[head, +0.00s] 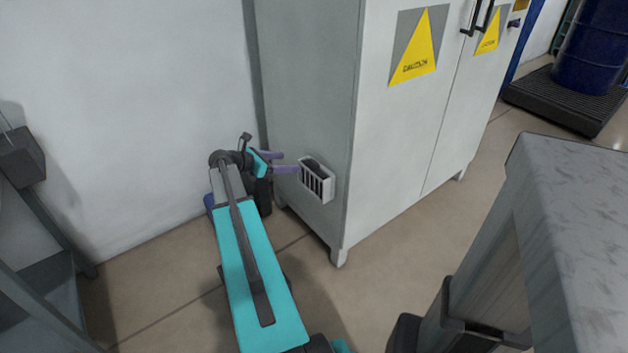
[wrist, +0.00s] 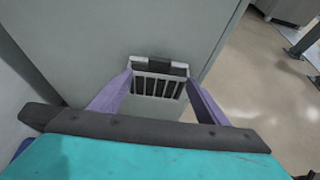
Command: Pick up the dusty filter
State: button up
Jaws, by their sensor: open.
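The dusty filter (head: 313,169) is a dark panel seated in a white slotted holder (head: 319,184) on the side of the grey cabinet. In the wrist view the dark filter (wrist: 161,86) shows behind the white bars of the holder (wrist: 158,75). My gripper (head: 287,162) is open, with its purple fingers pointing at the holder. In the wrist view, the fingers (wrist: 158,90) reach to either side of the holder, with nothing gripped. I cannot tell whether the fingers touch it.
The cabinet (head: 400,130) with yellow caution signs stands just behind the holder. A white wall (head: 130,100) is at the left. A grey table (head: 580,200) is at the right front. A blue barrel (head: 593,45) stands on a black pallet (head: 565,98) at the far right. Floor is clear below the holder.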

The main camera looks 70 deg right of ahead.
send_near(313, 163)
jog(key=shift+x, duration=1.8)
jog(key=shift+d, duration=0.1)
jog(key=shift+b+x, duration=0.4)
jog(key=shift+x, duration=2.2)
jog(key=shift+w, duration=0.1)
jog(key=shift+c, duration=0.2)
jog(key=c, duration=1.4)
